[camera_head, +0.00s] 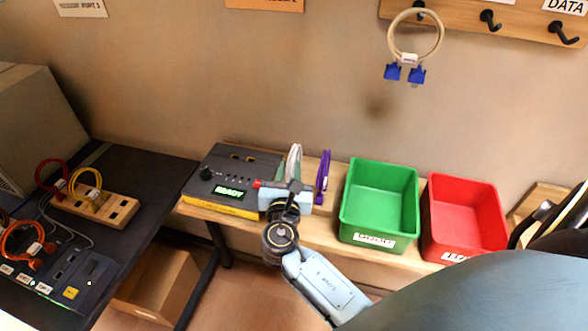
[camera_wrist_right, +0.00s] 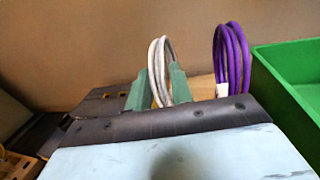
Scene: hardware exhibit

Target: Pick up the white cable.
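The white cable (camera_head: 294,160) is a coiled loop standing upright on the wooden shelf, between the grey-and-yellow device and the purple cable. It also shows in the right wrist view (camera_wrist_right: 159,72). My right gripper (camera_head: 289,178) is at the white cable, in front of it. In the right wrist view its two green fingers (camera_wrist_right: 159,90) stand on either side of the coil, with a gap between them that looks open. Whether either finger touches the cable is hard to tell. The lower part of the coil is hidden by the gripper. My left gripper is not in view.
The purple cable (camera_head: 323,176) stands close to the right. Beyond it are a green bin (camera_head: 351,207) and a red bin (camera_head: 431,225). The device (camera_head: 222,190) reads READY at the left. A grey-white cable with blue plugs (camera_head: 443,35) hangs on the wall hooks.

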